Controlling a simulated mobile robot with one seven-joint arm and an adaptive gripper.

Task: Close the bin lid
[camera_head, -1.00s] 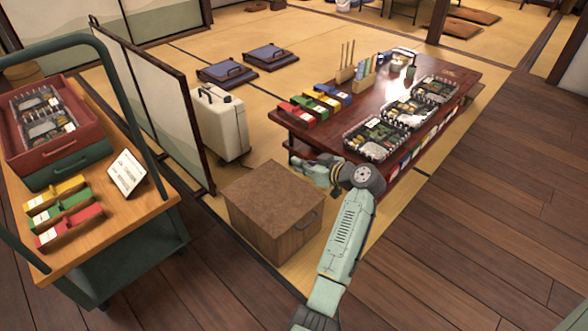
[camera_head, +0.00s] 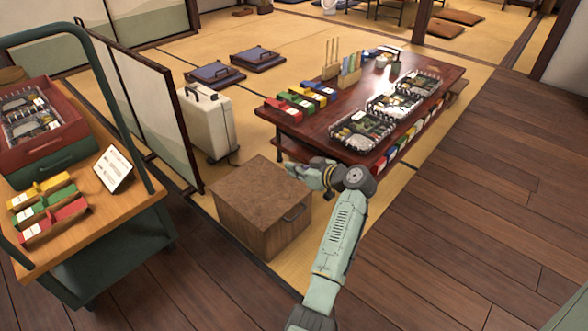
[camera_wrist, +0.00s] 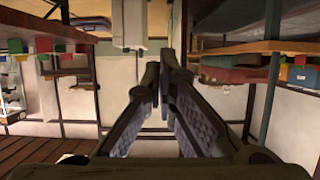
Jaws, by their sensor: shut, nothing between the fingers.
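The bin (camera_head: 258,223) is a brown wooden box on the tatami in the middle of the head view, with a dark handle on its right side. Its speckled brown lid (camera_head: 255,190) lies flat across the top and looks shut; I see no gap. My gripper (camera_head: 288,170) is by the bin's far right corner in the head view, seemingly above lid height; I cannot tell whether it touches. In the wrist view my gripper's fingers (camera_wrist: 162,68) meet at the tips with nothing between them. The bin cannot be made out in the wrist view.
A low red-brown table (camera_head: 322,126) with trays and coloured boxes stands behind and right of the bin. A white suitcase (camera_head: 208,122) and a folding screen (camera_head: 150,100) stand behind left. A green cart (camera_head: 110,262) is at left. Wooden floor at right is clear.

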